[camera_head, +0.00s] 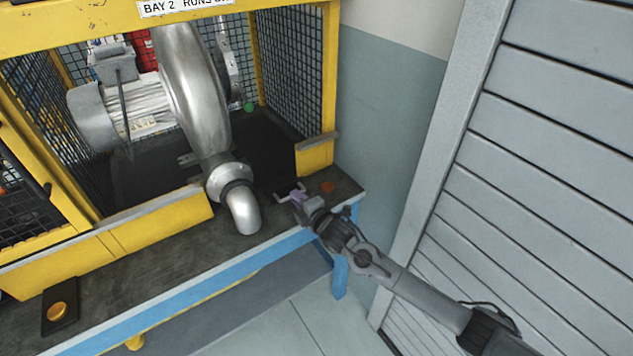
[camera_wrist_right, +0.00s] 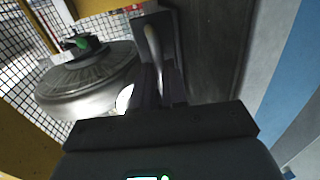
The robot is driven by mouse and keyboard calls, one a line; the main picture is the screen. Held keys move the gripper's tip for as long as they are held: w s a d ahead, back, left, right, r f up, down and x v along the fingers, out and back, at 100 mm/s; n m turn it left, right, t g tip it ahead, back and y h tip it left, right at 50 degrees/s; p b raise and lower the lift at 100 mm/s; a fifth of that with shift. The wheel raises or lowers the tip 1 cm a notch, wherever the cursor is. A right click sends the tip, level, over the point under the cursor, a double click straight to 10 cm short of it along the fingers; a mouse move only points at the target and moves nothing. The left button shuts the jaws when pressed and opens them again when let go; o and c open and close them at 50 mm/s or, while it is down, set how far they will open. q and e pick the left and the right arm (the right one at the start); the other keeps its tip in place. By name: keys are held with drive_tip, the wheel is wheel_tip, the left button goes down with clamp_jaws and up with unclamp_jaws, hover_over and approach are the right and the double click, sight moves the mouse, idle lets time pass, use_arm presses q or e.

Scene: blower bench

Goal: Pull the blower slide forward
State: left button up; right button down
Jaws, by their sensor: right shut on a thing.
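The blower (camera_head: 190,85) is a silver metal unit with an outlet pipe (camera_head: 242,207) that bends down at the front of a yellow caged bay. Its slide handle (camera_head: 282,198) is a small pale bar at the right of the outlet pipe, just above the bench. My right gripper (camera_head: 297,199) is shut on the handle, reaching in from the lower right. The left gripper is not in view.
The dark bench top (camera_head: 160,255) has a blue front edge. A yellow cage post (camera_head: 329,80) stands behind. A grey shutter (camera_head: 530,150) is at the right.

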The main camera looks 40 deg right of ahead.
drive_tip(key=shift+s+a+r, duration=0.1)
drive_tip(key=shift+s+r, duration=0.05)
drive_tip(key=shift+s, duration=0.35)
drive_tip(key=c, duration=1.2)
unclamp_jaws()
drive_tip(key=shift+s, duration=0.45)
drive_tip(key=shift+s+a+r+p, duration=0.1)
drive_tip(key=shift+s+r+p, duration=0.3)
drive_tip(key=shift+s, duration=1.2)
drive_tip(key=shift+s+r+p, duration=0.2)
drive_tip(key=shift+s+p, duration=0.45)
drive_tip(key=shift+s, duration=0.95)
drive_tip(key=shift+s+a+r+p, duration=0.1)
drive_tip(key=shift+s+r+p, duration=0.3)
drive_tip(key=shift+s, duration=1.2)
drive_tip(key=shift+d+f, duration=0.1)
